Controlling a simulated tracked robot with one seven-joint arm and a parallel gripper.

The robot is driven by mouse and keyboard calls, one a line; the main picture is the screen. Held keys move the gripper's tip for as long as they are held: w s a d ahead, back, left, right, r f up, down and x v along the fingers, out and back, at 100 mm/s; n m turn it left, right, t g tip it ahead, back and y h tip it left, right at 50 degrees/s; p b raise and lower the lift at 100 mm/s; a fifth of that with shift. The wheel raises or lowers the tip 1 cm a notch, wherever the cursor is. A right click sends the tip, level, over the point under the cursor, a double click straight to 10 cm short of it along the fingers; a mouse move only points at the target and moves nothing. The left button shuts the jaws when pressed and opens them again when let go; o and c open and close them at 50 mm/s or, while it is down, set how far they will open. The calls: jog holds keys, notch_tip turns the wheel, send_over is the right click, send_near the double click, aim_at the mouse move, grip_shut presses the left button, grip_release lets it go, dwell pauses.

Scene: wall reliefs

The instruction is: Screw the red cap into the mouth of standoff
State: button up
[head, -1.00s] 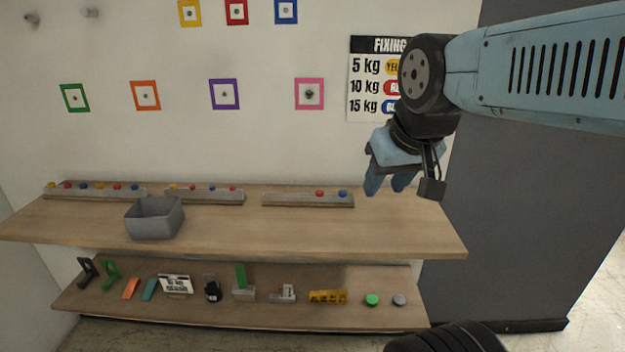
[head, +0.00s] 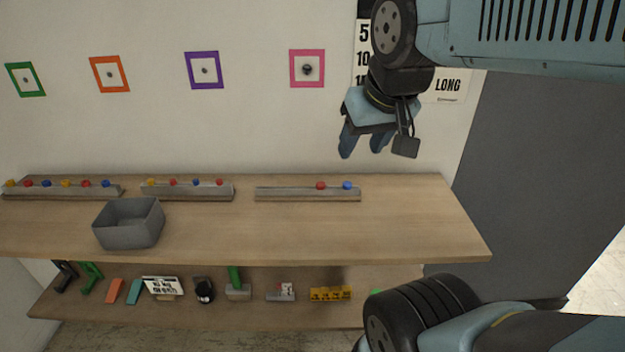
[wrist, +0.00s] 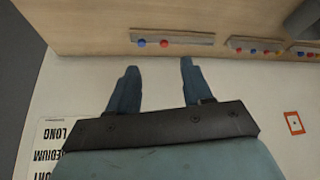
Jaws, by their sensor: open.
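A red cap (head: 320,185) sits beside a blue one (head: 347,185) on the right-hand grey rack (head: 300,194); the red cap also shows in the wrist view (wrist: 164,43). Other red caps sit on the two racks to the left. Small dark fittings sit on the wall inside coloured frames, the largest in the pink frame (head: 307,69); I cannot tell which is the standoff or see its mouth. My gripper (head: 362,148) is open and empty, with blue fingers pointing down, above and right of the red cap. Its fingers also show in the wrist view (wrist: 160,67), apart from the rack.
A grey bin (head: 129,224) stands on the wooden upper shelf (head: 390,222), whose right part is bare. The lower shelf (head: 210,313) holds several items, including a yellow block (head: 331,294). A dark grey panel (head: 560,170) stands right. A sign is partly behind my arm.

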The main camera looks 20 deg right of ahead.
jog(key=shift+o, duration=0.5)
jog(key=shift+w+a+m, duration=0.2)
jog(key=shift+w+m, duration=0.35)
jog(key=shift+m, duration=0.05)
jog(key=m+g+h, duration=0.4)
jog(key=m+g, duration=0.3)
jog(key=m, duration=1.3)
send_over(321, 183)
jog(key=w+a, duration=0.2)
jog(key=a, duration=0.3)
notch_tip(321, 183, down, 8)
jog(key=x, duration=1.3)
jog(key=shift+s, duration=0.15)
jog(key=shift+c, duration=0.2)
grip_shut()
